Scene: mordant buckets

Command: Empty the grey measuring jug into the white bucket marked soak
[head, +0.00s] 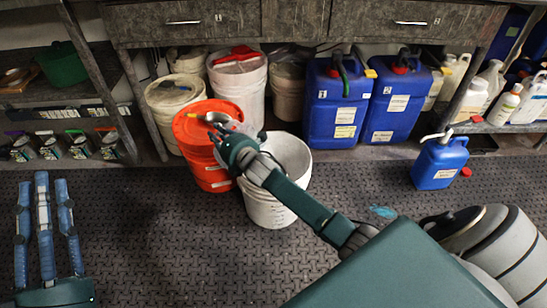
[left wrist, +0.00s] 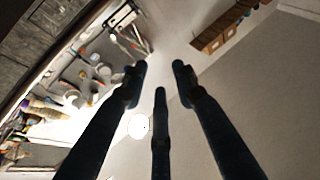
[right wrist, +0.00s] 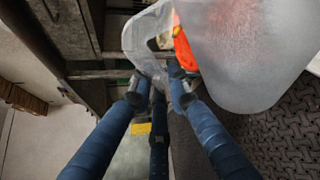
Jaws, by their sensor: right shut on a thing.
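The white bucket (head: 263,211) stands open on the floor, partly covered by my right arm; I cannot read its mark. My right gripper (head: 226,138) is above the orange bucket and the white bucket's left rim. In the right wrist view my right gripper (right wrist: 157,88) is shut on the handle of the grey translucent measuring jug (right wrist: 255,55). The jug is mostly hidden behind the gripper in the head view, and I cannot tell what it holds. My left gripper (head: 43,182) has its fingers spread at the far left, empty; it also shows open in the left wrist view (left wrist: 158,80).
An orange bucket (head: 213,178) touches or nearly touches the white bucket's left side. Blue canisters (head: 336,105) and lidded pails (head: 170,95) stand behind under the bench. A small blue jerrycan (head: 438,164) stands at right. The patterned floor at front left is clear.

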